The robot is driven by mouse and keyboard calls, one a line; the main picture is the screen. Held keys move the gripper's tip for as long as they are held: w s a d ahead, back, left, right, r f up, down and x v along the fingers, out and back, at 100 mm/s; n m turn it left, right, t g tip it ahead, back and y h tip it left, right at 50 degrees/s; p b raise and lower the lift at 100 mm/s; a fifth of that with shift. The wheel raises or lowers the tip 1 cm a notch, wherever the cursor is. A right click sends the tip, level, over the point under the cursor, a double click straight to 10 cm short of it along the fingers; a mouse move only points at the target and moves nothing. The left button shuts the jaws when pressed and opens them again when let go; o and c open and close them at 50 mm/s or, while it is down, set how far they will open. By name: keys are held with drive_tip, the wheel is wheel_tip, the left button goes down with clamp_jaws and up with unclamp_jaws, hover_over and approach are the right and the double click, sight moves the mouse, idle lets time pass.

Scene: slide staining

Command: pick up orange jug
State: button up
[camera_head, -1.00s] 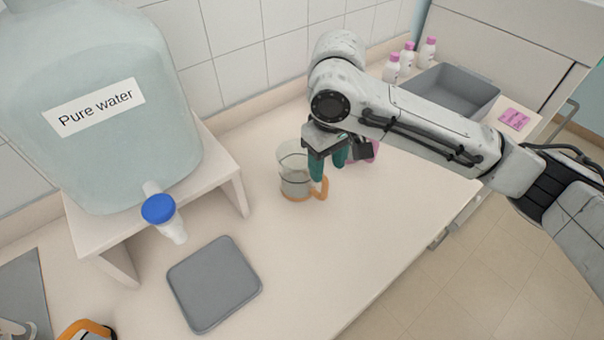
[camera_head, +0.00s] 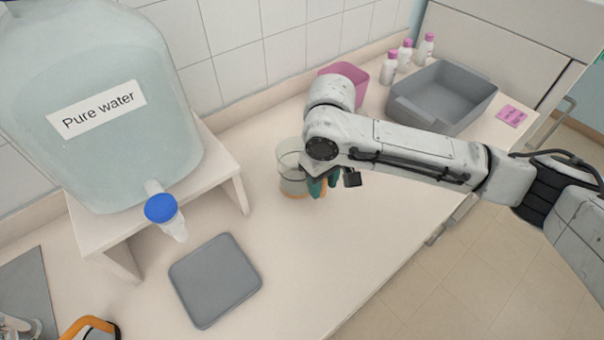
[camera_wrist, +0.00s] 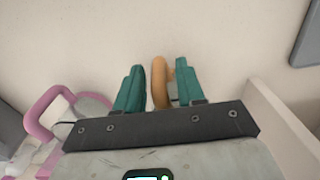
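The orange jug (camera_head: 291,178) is a clear beaker with an orange base and handle. It stands upright on the counter in the head view, partly covered by my arm. In the wrist view its orange handle (camera_wrist: 159,84) shows between the two teal fingers of my gripper (camera_wrist: 160,86). The fingers are apart, with a visible gap between the left finger and the handle. The right finger covers part of the orange. In the head view my gripper (camera_head: 320,187) is low at the jug's right side. The jug's body is mostly hidden in the wrist view.
A large Pure water tank (camera_head: 110,120) with a blue tap stands on a white stand (camera_head: 232,165) to the left. A grey mat (camera_head: 215,280) lies in front. A pink container (camera_head: 346,78), white bottles and a grey bin (camera_head: 440,97) are at the back right.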

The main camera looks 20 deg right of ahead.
clamp_jaws()
drive_tip(key=shift+r, duration=0.1)
idle(0.4)
